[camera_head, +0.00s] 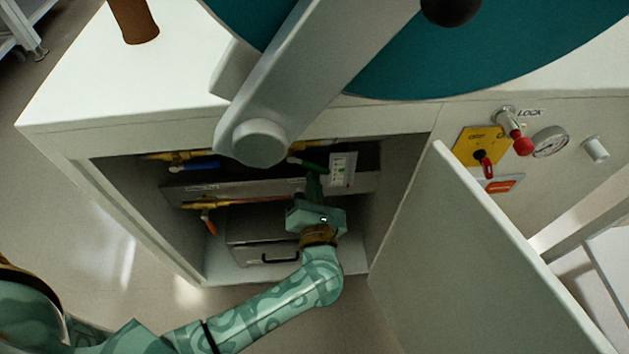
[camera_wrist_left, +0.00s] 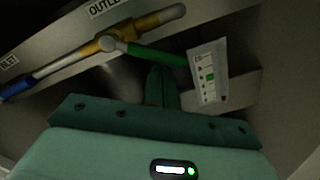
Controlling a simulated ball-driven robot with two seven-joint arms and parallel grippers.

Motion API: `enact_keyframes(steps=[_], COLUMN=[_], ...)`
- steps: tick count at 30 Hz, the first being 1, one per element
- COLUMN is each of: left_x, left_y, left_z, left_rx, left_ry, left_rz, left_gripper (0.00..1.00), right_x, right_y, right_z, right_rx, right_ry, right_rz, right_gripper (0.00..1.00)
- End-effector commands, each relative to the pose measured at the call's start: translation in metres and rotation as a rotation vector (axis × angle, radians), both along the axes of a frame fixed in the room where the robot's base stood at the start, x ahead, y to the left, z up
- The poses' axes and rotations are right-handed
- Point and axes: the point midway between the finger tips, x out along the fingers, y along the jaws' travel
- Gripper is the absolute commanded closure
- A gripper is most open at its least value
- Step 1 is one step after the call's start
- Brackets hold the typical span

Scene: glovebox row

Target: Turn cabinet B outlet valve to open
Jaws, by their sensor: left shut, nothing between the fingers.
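The outlet valve shows in the left wrist view as a brass body (camera_wrist_left: 138,30) under an "OUTLET" label, with a green lever (camera_wrist_left: 155,54). The lever slants down to the right, at an angle to the pipe. In the head view the green lever (camera_head: 309,164) sits high inside the open cabinet. My left gripper (camera_head: 314,178) reaches into the cabinet, shut and empty. In the left wrist view its fingers (camera_wrist_left: 160,85) are just below the green lever; I cannot tell whether they touch it. My right gripper is not in view.
A blue lever (camera_head: 201,165) and an orange-handled valve (camera_head: 208,222) are left of my gripper. A drawer box (camera_head: 262,256) is below. The open cabinet door (camera_head: 490,260) stands to the right. A grey arm (camera_head: 310,75) crosses the cabinet's top front. A white card (camera_wrist_left: 208,72) hangs beside the lever.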

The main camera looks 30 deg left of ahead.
Motion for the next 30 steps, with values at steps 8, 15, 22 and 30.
enact_keyframes(steps=[8, 15, 22, 30], left_x=[0.003, 0.007, 0.009, 0.009], left_y=[-0.011, -0.016, -0.019, -0.02], left_z=[0.011, 0.024, 0.031, 0.033], left_rx=[-0.214, -0.311, -0.309, -0.308], left_ry=[-0.144, -0.212, -0.21, -0.208], left_rz=[0.0, 0.0, 0.0, 0.0], left_gripper=[1.0, 1.0, 1.0, 1.0], right_x=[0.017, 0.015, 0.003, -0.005], right_y=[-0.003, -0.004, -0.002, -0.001], right_z=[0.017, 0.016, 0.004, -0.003], right_rx=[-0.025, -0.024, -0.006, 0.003], right_ry=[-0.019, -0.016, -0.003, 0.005], right_rz=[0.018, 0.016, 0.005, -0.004], right_gripper=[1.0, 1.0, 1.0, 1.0])
